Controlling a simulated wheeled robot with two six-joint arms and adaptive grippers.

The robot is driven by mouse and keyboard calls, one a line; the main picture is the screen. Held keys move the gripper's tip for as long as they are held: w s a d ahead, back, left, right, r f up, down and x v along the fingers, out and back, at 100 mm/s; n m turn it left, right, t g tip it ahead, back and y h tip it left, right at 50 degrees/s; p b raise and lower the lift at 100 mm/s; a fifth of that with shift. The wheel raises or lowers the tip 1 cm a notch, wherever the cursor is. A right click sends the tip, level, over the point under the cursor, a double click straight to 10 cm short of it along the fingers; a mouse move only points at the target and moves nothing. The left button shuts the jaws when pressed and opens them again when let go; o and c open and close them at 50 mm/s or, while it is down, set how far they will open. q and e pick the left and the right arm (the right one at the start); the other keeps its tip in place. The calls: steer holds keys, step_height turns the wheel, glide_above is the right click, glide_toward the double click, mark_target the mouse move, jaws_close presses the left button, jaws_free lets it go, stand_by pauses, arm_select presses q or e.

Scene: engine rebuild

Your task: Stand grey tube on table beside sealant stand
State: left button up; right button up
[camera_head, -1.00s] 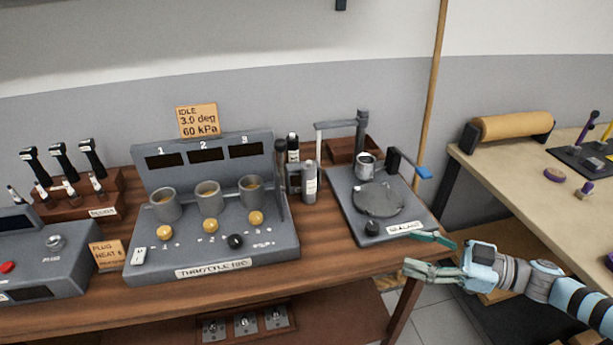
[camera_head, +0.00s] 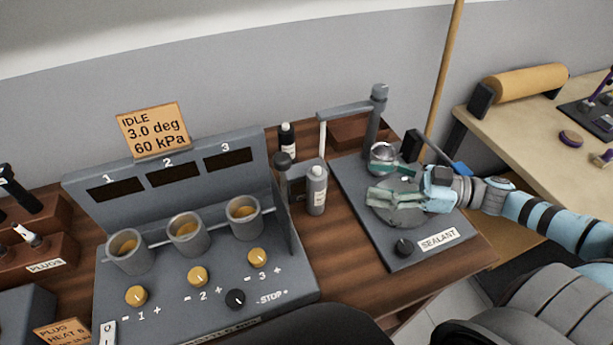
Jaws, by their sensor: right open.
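The grey tube (camera_head: 316,192) stands upright with a pale cap, just left of the sealant stand (camera_head: 361,236). It is beside or in front of a small grey holder (camera_head: 298,181); I cannot tell whether it touches it. My right gripper (camera_head: 375,182) is open and empty, above the stand's round plate, with its fingers pointing left towards the tube. A clear gap lies between the fingertips and the tube. My left gripper is out of view.
The throttle console (camera_head: 222,284) with three cups fills the left. A dark bottle (camera_head: 287,141) stands behind the tube. The stand's post (camera_head: 374,125) rises behind my gripper. Bare wood (camera_head: 343,262) shows between console and stand.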

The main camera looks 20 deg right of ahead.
steer(key=b, duration=0.4)
glide_toward(317, 173)
steer(key=shift+w+a+f, duration=0.85)
steer(key=shift+w+a, duration=0.05)
steer(key=shift+a, duration=0.2)
steer(key=x, duration=0.7)
steer(key=shift+w+d+r, duration=0.2)
steer(key=shift+w+d, duration=0.05)
steer(key=shift+w, duration=0.05)
steer(key=shift+w+a+f, duration=0.1)
steer(key=shift+w+a, duration=0.05)
steer(key=shift+a, duration=0.1)
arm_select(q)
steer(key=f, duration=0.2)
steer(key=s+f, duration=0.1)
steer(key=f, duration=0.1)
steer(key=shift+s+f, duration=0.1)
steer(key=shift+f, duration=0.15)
arm_select(e)
steer(key=shift+d, duration=0.1)
jaws_close()
